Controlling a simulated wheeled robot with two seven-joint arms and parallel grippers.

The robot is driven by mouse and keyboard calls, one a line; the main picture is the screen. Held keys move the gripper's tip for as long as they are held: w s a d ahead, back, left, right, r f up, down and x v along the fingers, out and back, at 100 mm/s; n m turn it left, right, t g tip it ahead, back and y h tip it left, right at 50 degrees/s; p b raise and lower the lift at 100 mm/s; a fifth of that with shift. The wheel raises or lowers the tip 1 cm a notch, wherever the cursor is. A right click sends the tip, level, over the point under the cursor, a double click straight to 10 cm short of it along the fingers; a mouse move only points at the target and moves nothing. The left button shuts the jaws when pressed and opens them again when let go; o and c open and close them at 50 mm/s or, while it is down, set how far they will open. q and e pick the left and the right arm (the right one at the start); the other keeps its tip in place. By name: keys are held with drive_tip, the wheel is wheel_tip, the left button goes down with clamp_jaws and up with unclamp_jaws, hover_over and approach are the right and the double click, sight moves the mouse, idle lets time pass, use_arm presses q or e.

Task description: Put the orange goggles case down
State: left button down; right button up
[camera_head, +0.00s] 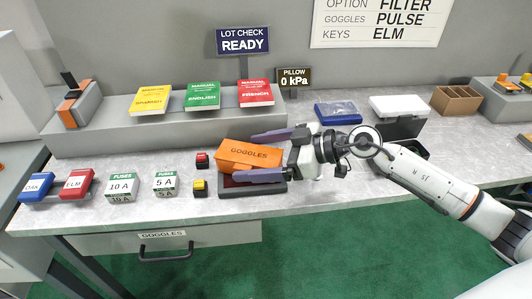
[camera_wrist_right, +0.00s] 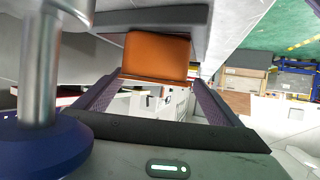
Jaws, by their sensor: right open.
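The orange goggles case (camera_head: 248,153), labelled GOGGLES, sits at a slight angle at a dark tray (camera_head: 238,188) on the grey table. Whether its whole underside rests there is hidden. My right gripper (camera_head: 243,157) is open, with one purple finger on the far side of the case and one on the near side. In the right wrist view the case (camera_wrist_right: 157,56) lies beyond and between the two spread fingers (camera_wrist_right: 152,97). My left gripper is not in view.
Red and yellow buttons (camera_head: 200,187) stand just left of the case. Fuse boxes (camera_head: 122,188) stand farther left. Manuals (camera_head: 203,97) lie on a raised shelf behind. A blue box (camera_head: 338,112) and a white-lidded box (camera_head: 399,107) stand at the back right.

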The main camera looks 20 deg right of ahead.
drive_tip(key=b+v, duration=0.1)
drive_tip(key=v, duration=1.1)
drive_tip(key=shift+r, duration=0.15)
drive_tip(key=shift+s, duration=0.1)
